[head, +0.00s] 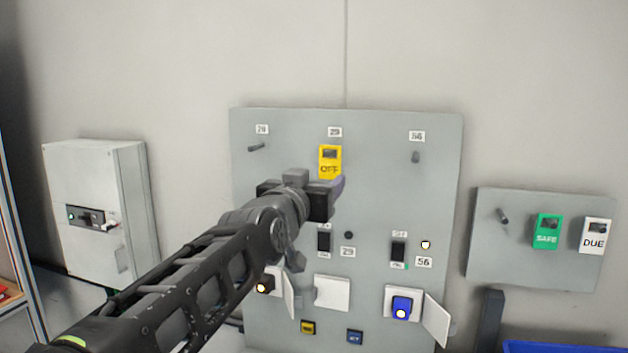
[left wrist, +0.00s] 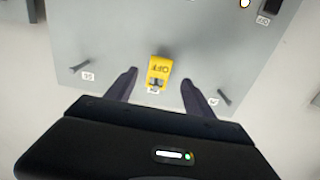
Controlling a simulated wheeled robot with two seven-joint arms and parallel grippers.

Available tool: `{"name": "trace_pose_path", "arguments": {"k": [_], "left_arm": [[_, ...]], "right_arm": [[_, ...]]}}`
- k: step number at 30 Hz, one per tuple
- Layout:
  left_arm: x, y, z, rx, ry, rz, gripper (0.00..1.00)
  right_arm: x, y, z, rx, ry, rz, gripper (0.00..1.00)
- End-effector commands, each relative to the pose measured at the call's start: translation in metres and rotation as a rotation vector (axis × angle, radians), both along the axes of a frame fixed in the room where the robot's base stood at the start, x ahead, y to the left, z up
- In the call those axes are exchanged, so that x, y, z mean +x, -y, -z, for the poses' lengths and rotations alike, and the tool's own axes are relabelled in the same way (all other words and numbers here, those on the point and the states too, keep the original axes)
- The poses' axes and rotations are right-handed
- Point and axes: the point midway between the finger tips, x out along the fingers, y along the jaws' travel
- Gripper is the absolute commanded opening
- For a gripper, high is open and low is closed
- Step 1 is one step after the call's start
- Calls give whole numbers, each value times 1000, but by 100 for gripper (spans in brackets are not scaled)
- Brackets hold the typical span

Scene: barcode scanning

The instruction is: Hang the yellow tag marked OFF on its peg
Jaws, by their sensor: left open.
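The yellow tag marked OFF (head: 330,162) is at the upper middle of the grey panel, just below the label 29. It hangs flat against the panel, and a dark peg end seems to show in its slot. In the left wrist view the tag (left wrist: 159,68) appears upside down between my two dark fingers. My left gripper (head: 331,192) is just below and in front of the tag in the head view. Its fingers (left wrist: 160,77) are spread wide, with a gap on each side of the tag, and hold nothing. My right gripper is out of view.
Bare pegs stand at the panel's upper left (head: 256,147) and upper right (head: 415,157). Switches and small open doors (head: 436,318) are lower down. A side board (head: 485,265) holds a green SAFE tag (head: 547,231) and a white DUE tag (head: 595,236).

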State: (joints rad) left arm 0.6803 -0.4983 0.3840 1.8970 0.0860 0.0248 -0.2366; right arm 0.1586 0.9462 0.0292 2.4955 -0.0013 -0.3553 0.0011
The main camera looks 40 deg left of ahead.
Motion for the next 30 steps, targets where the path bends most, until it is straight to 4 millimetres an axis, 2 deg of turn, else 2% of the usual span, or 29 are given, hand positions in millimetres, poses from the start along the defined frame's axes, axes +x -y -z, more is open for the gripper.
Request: {"name": "trace_pose_path", "arguments": {"k": [1,9,16,21,30], "left_arm": [[6,-3,-3,-3,-3,0,62],[45,-17,-5,-4,-5,-1,62],[73,-26,-4,-3,-3,0,62],[83,-29,-1,-3,-2,0,62],[85,-30,0,0,-1,0,62]], "right_arm": [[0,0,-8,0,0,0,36],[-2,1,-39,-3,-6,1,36],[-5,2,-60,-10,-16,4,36],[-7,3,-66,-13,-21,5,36],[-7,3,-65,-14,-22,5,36]]}}
